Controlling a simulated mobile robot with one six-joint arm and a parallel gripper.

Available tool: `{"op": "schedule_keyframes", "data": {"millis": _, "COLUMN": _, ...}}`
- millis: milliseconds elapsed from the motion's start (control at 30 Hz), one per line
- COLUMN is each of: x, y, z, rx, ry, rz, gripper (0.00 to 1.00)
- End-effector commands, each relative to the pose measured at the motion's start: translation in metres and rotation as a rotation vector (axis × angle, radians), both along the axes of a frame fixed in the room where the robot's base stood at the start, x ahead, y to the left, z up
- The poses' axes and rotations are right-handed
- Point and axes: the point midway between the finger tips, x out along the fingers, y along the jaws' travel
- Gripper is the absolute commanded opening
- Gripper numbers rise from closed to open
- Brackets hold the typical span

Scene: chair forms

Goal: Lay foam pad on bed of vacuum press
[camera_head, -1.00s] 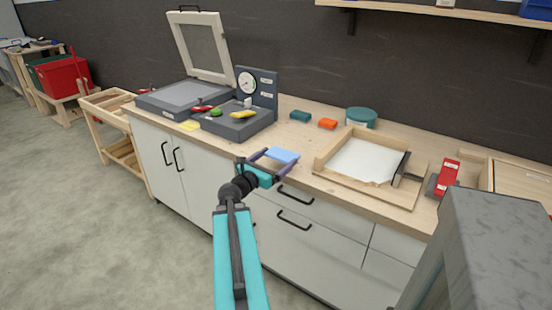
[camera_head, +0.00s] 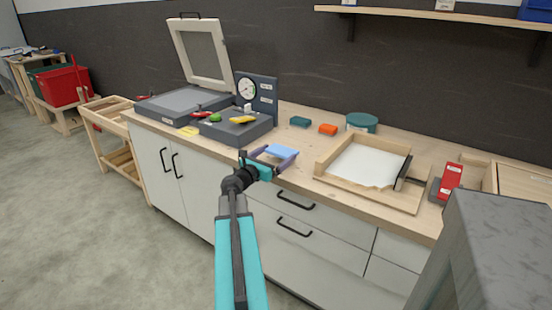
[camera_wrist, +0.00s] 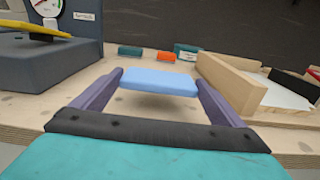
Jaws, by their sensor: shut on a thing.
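A light blue foam pad (camera_head: 281,151) is held between the two fingers of my gripper (camera_head: 272,157), above the front part of the bench. In the wrist view the pad (camera_wrist: 159,82) lies level between the purple fingertips, with a shadow on the wood below it. The vacuum press stands at the bench's left end. Its grey bed (camera_head: 185,104) is bare in the middle, and its framed lid (camera_head: 203,50) is raised at the back. My gripper is to the right of the press and apart from it.
A dark control block (camera_head: 238,127) with a gauge, a green button and a yellow lever stands between my gripper and the bed. A wooden frame with a white sheet (camera_head: 370,164) lies to the right. Teal (camera_head: 300,121) and orange (camera_head: 328,129) blocks sit behind.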

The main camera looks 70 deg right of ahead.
Motion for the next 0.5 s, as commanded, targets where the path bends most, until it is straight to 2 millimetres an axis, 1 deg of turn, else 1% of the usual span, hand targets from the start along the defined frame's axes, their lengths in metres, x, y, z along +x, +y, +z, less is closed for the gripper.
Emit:
{"op": "schedule_keyframes", "data": {"millis": 33, "x": 0.003, "y": -0.008, "z": -0.001, "rx": 0.0, "ry": 0.0, "rz": 0.0, "gripper": 0.72}}
{"op": "schedule_keyframes", "data": {"millis": 233, "x": 0.01, "y": -0.026, "z": -0.002, "rx": 0.0, "ry": 0.0, "rz": 0.0, "gripper": 0.72}}
{"op": "schedule_keyframes", "data": {"millis": 333, "x": 0.012, "y": -0.033, "z": -0.003, "rx": 0.0, "ry": 0.0, "rz": 0.0, "gripper": 0.72}}
{"op": "schedule_keyframes", "data": {"millis": 500, "x": 0.014, "y": -0.036, "z": -0.004, "rx": 0.0, "ry": 0.0, "rz": 0.001, "gripper": 0.72}}
